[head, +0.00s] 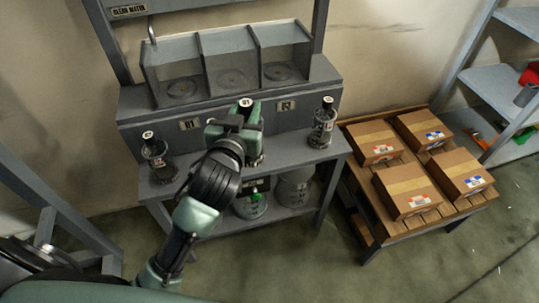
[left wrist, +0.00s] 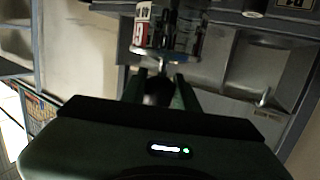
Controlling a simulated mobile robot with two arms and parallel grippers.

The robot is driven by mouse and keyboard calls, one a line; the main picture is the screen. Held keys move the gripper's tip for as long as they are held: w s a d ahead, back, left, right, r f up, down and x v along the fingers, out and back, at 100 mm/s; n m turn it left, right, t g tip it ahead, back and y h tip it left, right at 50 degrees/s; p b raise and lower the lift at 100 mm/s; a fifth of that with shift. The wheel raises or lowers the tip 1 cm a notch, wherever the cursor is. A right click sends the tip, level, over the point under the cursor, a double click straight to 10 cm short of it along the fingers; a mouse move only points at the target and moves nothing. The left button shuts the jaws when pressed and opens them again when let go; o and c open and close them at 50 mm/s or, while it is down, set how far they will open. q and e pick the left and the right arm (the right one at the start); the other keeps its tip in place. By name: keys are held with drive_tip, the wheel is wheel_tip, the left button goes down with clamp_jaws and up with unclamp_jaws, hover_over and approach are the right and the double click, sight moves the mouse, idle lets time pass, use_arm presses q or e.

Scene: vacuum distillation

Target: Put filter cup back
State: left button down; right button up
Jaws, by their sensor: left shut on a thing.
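A dark cup with a white numbered cap (head: 246,102) is held upright by my left gripper (head: 238,120), in front of the middle of the grey machine. The gripper hides most of this cup, so I cannot tell whether its base touches the ledge. In the left wrist view, the fingers (left wrist: 160,92) are closed around a dark part, and a clear container with a red and white label (left wrist: 165,30) shows just beyond them. Two similar cups stand upright on the ledge, one at left (head: 158,155) and one at right (head: 322,125). My right gripper is not in view.
The grey machine (head: 130,103) has three open bays with round recesses above the ledge. Large containers (head: 294,190) stand on the shelf below. A wooden table (head: 405,222) with several cardboard boxes is at right. Open floor lies in front.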

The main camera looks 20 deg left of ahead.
use_arm(q)
drive_tip(key=w+d+r+y+b, duration=0.15)
drive_tip(key=w+r+b, duration=0.35)
drive_tip(key=w, duration=1)
wheel_tip(320, 180, down, 18)
drive_tip(key=shift+s+d+f+n+b, duration=0.2)
drive_tip(key=shift+d+n+b, duration=0.1)
drive_tip(key=shift+n, duration=0.1)
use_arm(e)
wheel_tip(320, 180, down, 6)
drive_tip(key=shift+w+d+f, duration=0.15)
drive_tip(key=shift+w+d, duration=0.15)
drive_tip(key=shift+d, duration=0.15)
use_arm(q)
drive_tip(key=c, duration=1.5)
unclamp_jaws()
drive_tip(key=shift+f, duration=0.25)
drive_tip(key=o, duration=0.4)
drive_tip(key=shift+o, duration=0.2)
drive_tip(key=shift+r, duration=0.15)
